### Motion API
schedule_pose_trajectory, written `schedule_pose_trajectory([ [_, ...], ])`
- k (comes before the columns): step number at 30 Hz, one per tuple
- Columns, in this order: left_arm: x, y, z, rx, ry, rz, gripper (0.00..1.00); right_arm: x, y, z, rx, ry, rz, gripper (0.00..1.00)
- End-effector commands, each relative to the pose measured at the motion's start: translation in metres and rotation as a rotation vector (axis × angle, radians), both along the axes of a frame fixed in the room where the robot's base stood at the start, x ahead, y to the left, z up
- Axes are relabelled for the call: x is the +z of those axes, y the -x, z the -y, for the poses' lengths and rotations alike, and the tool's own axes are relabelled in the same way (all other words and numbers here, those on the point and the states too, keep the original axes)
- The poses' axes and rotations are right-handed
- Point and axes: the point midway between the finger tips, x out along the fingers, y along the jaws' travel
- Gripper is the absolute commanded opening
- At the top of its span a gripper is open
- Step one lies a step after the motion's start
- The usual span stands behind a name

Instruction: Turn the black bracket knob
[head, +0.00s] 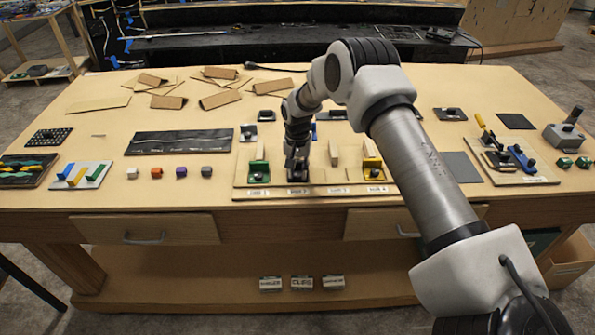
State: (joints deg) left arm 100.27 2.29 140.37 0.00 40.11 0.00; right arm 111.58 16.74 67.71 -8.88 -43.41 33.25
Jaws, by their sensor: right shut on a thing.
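A light wooden board (238,188) with a row of labels along its front edge lies at the front middle of the table. On it, a black bracket (298,176) stands second from the left, and its knob is mostly hidden by my gripper. My right gripper (297,164) points down onto the black bracket from above and is shut on its knob. The right arm reaches in from the lower right. My left gripper is out of view.
On the same board, a green bracket (258,168) stands close on the left and a yellow bracket (373,164) on the right. Small cubes (181,171) lie left of the board. Folded cardboard pieces (220,98) lie behind.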

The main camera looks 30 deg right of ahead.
Motion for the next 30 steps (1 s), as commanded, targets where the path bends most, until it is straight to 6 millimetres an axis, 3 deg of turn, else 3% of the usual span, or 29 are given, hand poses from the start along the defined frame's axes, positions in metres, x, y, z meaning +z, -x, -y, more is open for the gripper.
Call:
schedule_pose_trajectory([
  [19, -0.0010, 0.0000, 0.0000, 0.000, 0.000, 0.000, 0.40, 0.0001, -0.0002, 0.0002, -0.082, 0.000, 0.001, 0.00],
  [20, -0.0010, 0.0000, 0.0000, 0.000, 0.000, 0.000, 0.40, 0.0001, -0.0002, 0.0002, -0.082, 0.000, 0.001, 0.29],
  [22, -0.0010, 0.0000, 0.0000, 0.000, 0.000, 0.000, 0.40, 0.0001, -0.0002, 0.0002, -0.082, 0.000, 0.001, 0.51],
  [30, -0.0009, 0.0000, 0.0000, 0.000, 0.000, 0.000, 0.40, 0.0003, -0.0003, 0.0001, -0.081, 0.000, 0.001, 0.51],
])
